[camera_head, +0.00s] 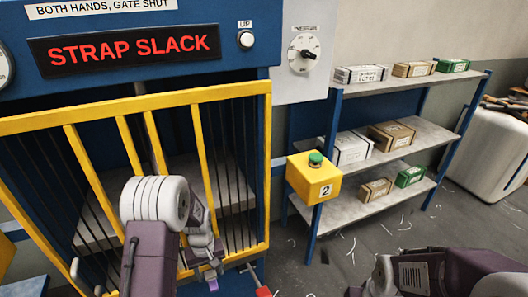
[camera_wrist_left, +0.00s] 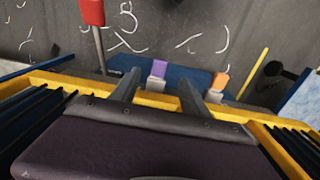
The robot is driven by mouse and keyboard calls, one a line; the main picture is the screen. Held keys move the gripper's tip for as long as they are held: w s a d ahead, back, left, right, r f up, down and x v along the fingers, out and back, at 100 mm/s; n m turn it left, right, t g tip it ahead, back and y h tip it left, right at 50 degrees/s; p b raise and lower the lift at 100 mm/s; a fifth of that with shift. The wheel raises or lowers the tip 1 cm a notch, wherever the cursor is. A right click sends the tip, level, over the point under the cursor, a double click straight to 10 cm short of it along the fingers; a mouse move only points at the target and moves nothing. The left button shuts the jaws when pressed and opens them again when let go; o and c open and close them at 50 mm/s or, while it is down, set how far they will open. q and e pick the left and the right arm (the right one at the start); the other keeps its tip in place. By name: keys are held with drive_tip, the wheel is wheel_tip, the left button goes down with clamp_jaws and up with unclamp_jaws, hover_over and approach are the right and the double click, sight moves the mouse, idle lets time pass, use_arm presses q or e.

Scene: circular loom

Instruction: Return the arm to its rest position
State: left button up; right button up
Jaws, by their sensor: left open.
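My left arm comes in from the lower left of the head view, in front of the yellow barred gate (camera_head: 204,150). My left gripper (camera_head: 205,279) points down near the bottom edge of that view.
A blue machine with a lit STRAP SLACK sign (camera_head: 130,50) stands behind the gate. A yellow button box (camera_head: 312,180) stands right of it, by a shelf rack (camera_head: 340,207) with several cartons. A red-ended lever (camera_wrist_left: 91,12) is near my left gripper. Pale scraps litter the floor.

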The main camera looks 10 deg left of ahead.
use_arm(q)
drive_tip(key=s+d+r+m+t, duration=0.1)
drive_tip(key=s+d+r+m, duration=0.55)
drive_tip(key=s+r, duration=0.45)
wheel_tip(320, 180, up, 12)
drive_tip(key=s+p, duration=0.1)
drive_tip(key=p, duration=1.1)
drive_tip(key=shift+d+f, duration=0.15)
drive_tip(key=shift+d, duration=0.1)
drive_tip(key=shift+n, duration=0.25)
